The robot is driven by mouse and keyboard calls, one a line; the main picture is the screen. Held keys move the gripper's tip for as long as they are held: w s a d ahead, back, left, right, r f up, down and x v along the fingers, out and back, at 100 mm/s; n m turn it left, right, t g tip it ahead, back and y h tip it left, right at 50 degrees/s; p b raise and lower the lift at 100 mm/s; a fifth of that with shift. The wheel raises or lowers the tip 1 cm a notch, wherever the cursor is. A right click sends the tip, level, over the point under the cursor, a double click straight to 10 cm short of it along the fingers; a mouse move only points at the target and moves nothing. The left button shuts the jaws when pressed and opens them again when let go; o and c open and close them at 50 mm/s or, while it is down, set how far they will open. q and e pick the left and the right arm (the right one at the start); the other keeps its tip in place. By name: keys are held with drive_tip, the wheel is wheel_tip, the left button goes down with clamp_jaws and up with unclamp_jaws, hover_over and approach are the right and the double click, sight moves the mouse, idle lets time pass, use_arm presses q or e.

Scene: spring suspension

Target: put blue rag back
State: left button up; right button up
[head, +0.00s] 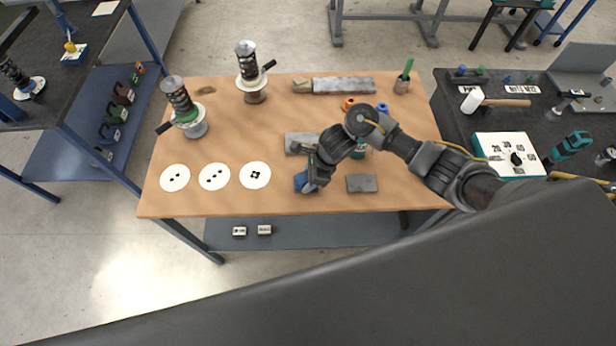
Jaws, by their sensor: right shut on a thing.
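The blue rag (301,181) is a small crumpled cloth low on the wooden table, partly hidden by my gripper. My right gripper (308,186) comes in from the right and is shut on the rag. Whether the rag touches the tabletop is hard to tell. My left gripper is not in view.
The wooden table (225,125) carries two spring assemblies, (178,98) and (247,62), at the back left. Several white discs (214,176) lie at the front left. A grey block (361,183) lies right of the gripper. A dark tool bench (450,90) stands right.

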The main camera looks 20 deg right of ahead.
drive_tip(key=o, duration=1)
drive_tip(key=shift+c, duration=0.2)
drive_tip(key=shift+r, duration=0.1)
drive_tip(key=shift+r+p, duration=0.2)
drive_tip(key=shift+p, duration=0.1)
drive_tip(key=v, duration=1.1)
drive_tip(key=shift+r, duration=0.3)
drive_tip(key=shift+d, duration=0.1)
